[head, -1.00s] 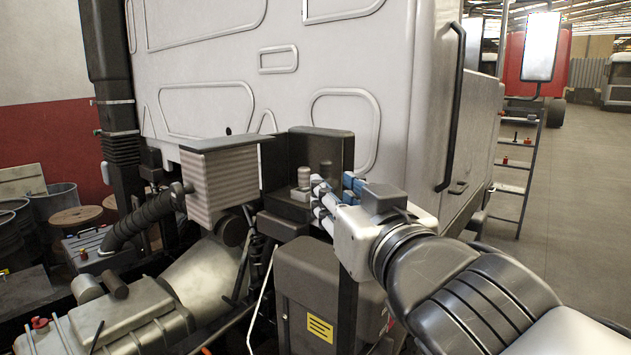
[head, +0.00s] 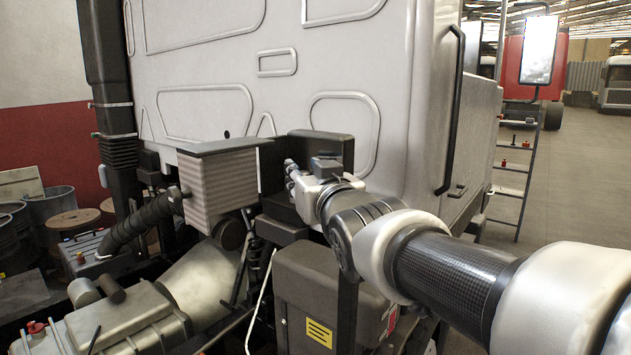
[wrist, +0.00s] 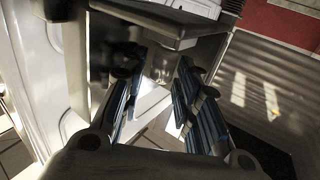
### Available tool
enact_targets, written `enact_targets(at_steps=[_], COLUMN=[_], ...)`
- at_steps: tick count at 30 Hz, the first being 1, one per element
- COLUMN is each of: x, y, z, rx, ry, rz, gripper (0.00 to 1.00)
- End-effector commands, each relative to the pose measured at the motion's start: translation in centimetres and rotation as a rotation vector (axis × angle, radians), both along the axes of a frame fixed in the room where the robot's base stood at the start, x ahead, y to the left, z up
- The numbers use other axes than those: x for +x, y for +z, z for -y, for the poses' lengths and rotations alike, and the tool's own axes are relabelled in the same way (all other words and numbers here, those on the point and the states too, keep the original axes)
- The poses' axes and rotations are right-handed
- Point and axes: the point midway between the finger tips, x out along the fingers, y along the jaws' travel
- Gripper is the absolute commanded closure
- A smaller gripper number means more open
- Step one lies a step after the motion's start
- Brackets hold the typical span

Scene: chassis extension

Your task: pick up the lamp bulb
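My gripper (head: 291,172) is at the open dark box behind the cab, seen from behind and small in the head view. In the wrist view my gripper (wrist: 162,74) is open, its two blue-padded fingers spread apart. A pale, glassy, rounded thing that looks like the lamp bulb (wrist: 160,62) shows just beyond and between the fingertips. I see no contact with it. In the head view my gripper and arm hide the bulb.
A dark rounded part (wrist: 124,60) stands close to the left finger in the wrist view. The dark box (head: 325,147) has walls close around my gripper. A ribbed box (head: 220,185) stands to the left, and the white cab wall (head: 240,60) rises behind.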

Motion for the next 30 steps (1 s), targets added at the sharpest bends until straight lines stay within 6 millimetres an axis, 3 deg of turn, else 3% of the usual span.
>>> enact_targets(at_steps=[6, 17, 25, 30], x=[0.1, 0.1, 0.1, 0.1], y=[0.0, 0.0, 0.2, 1.5], z=[0.0, 0.0, 0.0, -0.1], rx=[0.0, 0.0, 0.0, 0.001], ry=[0.0, 0.0, 0.0, -0.001], rz=[0.001, 0.0, 0.001, 0.004], gripper=[0.7, 0.94, 0.94, 0.94])
